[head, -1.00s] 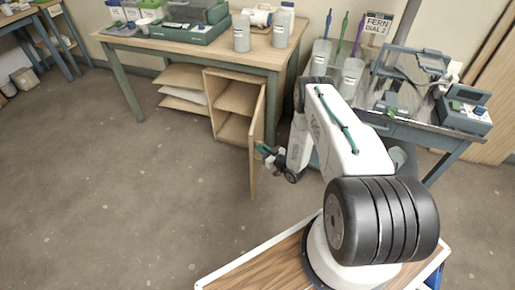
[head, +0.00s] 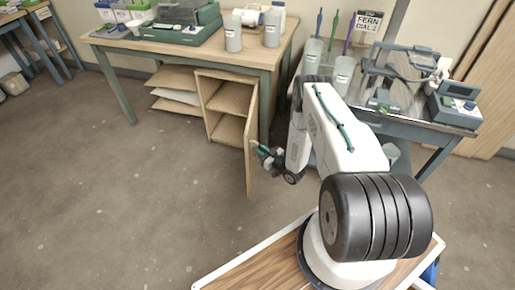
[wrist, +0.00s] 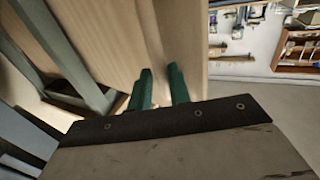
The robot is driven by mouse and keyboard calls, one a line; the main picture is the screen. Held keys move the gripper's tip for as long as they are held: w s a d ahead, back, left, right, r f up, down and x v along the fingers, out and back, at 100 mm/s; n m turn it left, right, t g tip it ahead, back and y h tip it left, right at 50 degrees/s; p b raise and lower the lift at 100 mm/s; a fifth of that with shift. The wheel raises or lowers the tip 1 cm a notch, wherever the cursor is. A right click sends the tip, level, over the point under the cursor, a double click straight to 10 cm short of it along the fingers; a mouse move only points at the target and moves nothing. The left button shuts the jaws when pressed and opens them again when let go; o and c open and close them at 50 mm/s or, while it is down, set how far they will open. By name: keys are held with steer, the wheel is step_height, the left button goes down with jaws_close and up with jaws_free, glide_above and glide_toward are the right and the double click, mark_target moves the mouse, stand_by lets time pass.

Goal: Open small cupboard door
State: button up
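The small cupboard (head: 227,98) stands under the wooden table, with two shelf spaces showing. Its wooden door (head: 251,150) stands well open, swung out toward me. My gripper (head: 259,150) is at the door's right face, near mid-height. In the wrist view the green fingers (wrist: 160,88) point at a pale wooden surface (wrist: 125,40), with a narrow gap between them. Their tips meet the wood's edge region. Whether a handle is between them is hidden, so I cannot tell if they are clamped on anything.
The wooden table (head: 190,52) carries jars and a green-grey box. Loose boards (head: 175,92) lie on a shelf left of the cupboard. A second bench (head: 400,115) with containers stands right, close to my arm. The floor (head: 130,190) left of the door is clear.

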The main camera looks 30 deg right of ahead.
steer(key=v, duration=0.6)
steer(key=shift+s+d, duration=0.1)
stand_by(0.3)
